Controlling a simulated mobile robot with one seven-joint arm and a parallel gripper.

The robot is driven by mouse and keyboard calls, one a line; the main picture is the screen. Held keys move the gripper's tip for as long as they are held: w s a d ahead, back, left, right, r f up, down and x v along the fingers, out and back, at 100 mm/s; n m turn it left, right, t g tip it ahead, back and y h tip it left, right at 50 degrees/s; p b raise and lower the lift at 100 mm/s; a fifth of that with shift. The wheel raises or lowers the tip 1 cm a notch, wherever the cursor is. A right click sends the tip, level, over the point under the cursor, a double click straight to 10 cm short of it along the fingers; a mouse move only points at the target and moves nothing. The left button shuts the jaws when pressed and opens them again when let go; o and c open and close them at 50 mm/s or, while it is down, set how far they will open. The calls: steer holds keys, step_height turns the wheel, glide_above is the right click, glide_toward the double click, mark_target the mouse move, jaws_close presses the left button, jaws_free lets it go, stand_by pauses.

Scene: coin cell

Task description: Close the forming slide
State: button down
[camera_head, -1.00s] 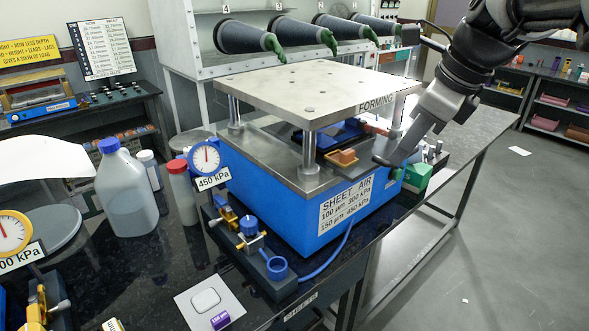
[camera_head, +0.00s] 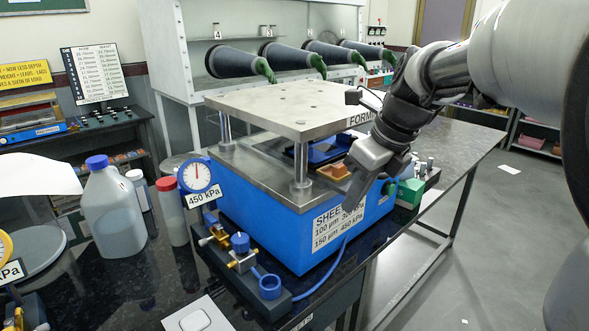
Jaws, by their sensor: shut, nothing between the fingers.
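The forming press has a blue base (camera_head: 262,222) and a steel top plate (camera_head: 290,103) on posts, marked FORMING. In the gap under the plate is a dark blue piece (camera_head: 318,152), apparently the forming slide, with an orange-brown block (camera_head: 335,171) at its front edge. The slide is partly hidden by the plate, a post and my gripper, and I cannot tell how far out it stands. My gripper (camera_head: 351,204) is shut and empty, pointing down in front of the press's front right face and covering part of the SHEET AIR label. I cannot tell whether it touches the press.
A 450 kPa gauge (camera_head: 202,178) and a valve block with a blue knob (camera_head: 240,243) stand at the press's left. A green box (camera_head: 410,192) is right of the gripper. The bench right of the green box is mostly clear.

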steer(key=shift+w+a, duration=0.4)
steer(key=shift+w, duration=0.15)
steer(key=w+a+p, duration=0.1)
steer(key=w, duration=0.1)
steer(key=w+a+p, duration=0.1)
steer(key=a, duration=0.1)
steer(key=shift+w+r+p, duration=0.15)
steer(key=shift+w+p, duration=0.2)
steer(key=shift+p, duration=0.05)
steer(key=shift+r, duration=0.1)
